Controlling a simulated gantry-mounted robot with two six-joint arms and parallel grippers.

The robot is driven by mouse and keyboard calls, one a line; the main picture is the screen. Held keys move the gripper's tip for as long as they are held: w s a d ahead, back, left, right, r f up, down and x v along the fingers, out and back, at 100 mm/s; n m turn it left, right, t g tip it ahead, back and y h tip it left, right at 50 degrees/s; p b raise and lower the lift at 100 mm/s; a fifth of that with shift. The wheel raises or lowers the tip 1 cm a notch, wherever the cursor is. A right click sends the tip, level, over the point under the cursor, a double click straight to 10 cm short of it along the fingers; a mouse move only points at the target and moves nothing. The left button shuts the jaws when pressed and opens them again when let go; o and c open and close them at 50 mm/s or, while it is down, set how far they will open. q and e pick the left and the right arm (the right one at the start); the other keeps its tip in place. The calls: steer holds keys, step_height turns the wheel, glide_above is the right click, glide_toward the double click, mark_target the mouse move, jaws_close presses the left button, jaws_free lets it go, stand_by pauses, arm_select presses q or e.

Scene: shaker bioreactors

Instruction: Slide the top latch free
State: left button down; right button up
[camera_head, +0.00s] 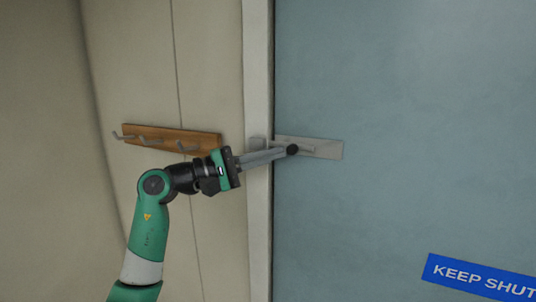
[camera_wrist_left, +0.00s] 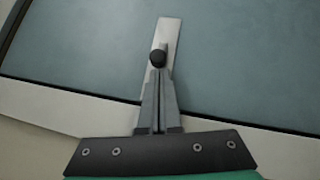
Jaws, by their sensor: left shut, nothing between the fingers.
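The top latch (camera_head: 325,149) is a grey metal plate with a bolt, fixed across the left edge of the blue-grey door (camera_head: 420,100). A round black knob (camera_head: 292,149) sits on the bolt. A small grey keeper block (camera_head: 257,143) is on the cream door frame. My left gripper (camera_head: 284,152) is shut and empty, its fingertips at the knob's left side. In the left wrist view the fingertips (camera_wrist_left: 159,72) lie together just below the knob (camera_wrist_left: 158,57), and the latch plate (camera_wrist_left: 168,32) runs up beyond it. I cannot tell whether they touch the knob. My right gripper is not in view.
A wooden rail (camera_head: 170,138) with several metal hooks is on the beige wall left of the frame, close behind my left arm. A blue sign (camera_head: 480,280) reading "KEEP SHUT" is low on the door. The door surface right of the latch is clear.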

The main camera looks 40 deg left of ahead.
mark_target(313, 150)
arm_select(q)
steer(key=shift+w+d, duration=0.3)
steer(key=shift+d, duration=0.7)
steer(key=shift+w+d, duration=0.3)
steer(key=shift+d, duration=0.65)
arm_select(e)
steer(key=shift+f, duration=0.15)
